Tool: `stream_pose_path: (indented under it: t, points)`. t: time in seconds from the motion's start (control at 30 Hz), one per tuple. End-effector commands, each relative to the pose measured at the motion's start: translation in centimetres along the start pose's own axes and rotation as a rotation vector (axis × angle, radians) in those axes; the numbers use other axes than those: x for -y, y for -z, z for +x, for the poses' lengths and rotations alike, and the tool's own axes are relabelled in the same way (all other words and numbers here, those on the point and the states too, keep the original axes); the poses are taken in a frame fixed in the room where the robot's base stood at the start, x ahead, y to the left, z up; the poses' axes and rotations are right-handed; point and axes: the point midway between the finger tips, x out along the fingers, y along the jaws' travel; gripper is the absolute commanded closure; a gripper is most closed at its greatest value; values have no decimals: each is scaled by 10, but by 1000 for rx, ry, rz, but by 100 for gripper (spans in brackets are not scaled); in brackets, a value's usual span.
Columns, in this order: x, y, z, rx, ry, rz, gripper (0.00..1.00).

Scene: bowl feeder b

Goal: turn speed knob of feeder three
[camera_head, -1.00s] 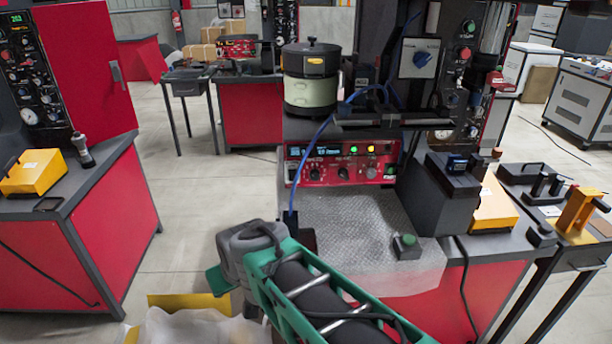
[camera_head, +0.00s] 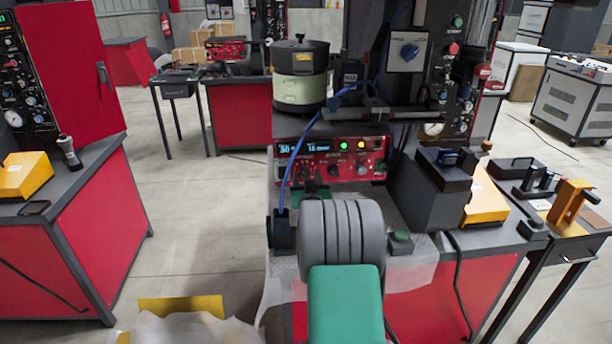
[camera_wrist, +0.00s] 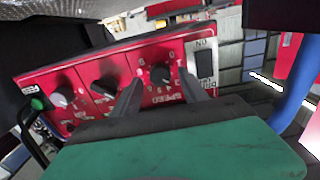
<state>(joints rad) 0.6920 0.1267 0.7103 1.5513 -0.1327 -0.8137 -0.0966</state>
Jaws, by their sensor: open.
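The red control panel (camera_head: 350,144) sits under the bowl feeder (camera_head: 303,92), which has a black lid and a pale green body. In the wrist view the panel (camera_wrist: 125,62) appears upside down. Its dark speed knob (camera_wrist: 160,74) has "SPEED" lettering beside it. My gripper (camera_wrist: 158,80) is open, with one finger on each side of this knob in the picture. I cannot tell whether the fingers touch it. In the head view my grey wrist and green arm cover the area before the panel, and the fingers are mostly hidden.
A black rocker switch (camera_wrist: 204,63) is close beside the right finger. Other knobs (camera_wrist: 104,86) are to the left. A blue cable (camera_head: 306,135) hangs past the panel's left part. A black box with a green button (camera_head: 401,242) sits on the bench to the right.

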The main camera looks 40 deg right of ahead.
Motion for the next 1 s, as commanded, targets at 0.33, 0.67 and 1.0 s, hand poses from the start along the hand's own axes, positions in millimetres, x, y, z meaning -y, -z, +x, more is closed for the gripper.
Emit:
stream_pose_path:
  t: [0.33, 0.67, 1.0]
  points:
    - [1, 0, 8, 1, 1, 0, 51]
    - [1, 0, 8, 1, 1, 0, 78]
    - [1, 0, 8, 1, 1, 0, 100]
